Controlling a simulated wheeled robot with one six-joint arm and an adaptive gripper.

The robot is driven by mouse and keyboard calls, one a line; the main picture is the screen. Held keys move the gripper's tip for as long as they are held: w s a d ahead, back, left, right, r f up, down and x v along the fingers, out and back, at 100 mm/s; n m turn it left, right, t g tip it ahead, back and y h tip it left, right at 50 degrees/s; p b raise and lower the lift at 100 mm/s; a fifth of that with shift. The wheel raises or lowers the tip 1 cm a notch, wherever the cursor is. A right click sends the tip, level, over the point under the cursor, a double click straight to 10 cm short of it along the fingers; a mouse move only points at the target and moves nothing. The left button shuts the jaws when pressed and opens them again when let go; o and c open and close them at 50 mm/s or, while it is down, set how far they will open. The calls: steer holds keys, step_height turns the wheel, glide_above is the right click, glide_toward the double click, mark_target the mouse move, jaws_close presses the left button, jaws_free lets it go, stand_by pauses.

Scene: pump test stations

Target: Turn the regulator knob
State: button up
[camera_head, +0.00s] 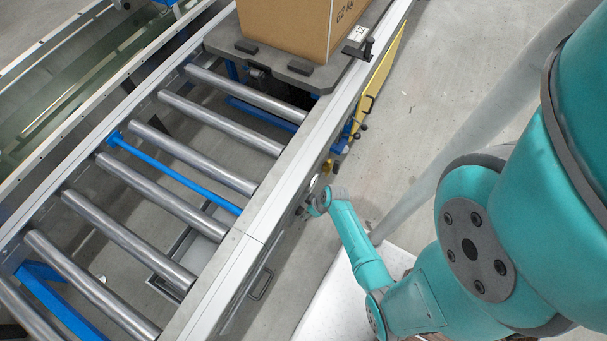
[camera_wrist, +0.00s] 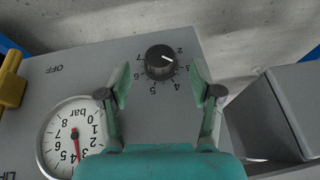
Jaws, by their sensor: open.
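The regulator knob (camera_wrist: 160,62) is a round black knob with a white pointer line, on a grey panel (camera_wrist: 150,112) with a printed number scale around it. In the wrist view its pointer aims to the right and slightly up, near the 2. My gripper (camera_wrist: 160,80) is open, with one green finger on each side of the knob and gaps between. I cannot tell how far the fingertips are from the panel. In the head view my gripper end (camera_head: 318,203) is beside the conveyor's side rail; the knob is hidden there.
A round white pressure gauge (camera_wrist: 72,138) marked "bar" sits left of the knob, its red needle between 3 and 4. A yellow lever (camera_wrist: 10,88) is at the far left. A grey box (camera_wrist: 280,112) stands at right. A carton (camera_head: 295,25) sits on the conveyor (camera_head: 262,222).

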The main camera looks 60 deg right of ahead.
mark_target(303, 212)
steer(key=shift+x, duration=1.95)
steer(key=c, duration=1.1)
steer(key=shift+d, duration=0.1)
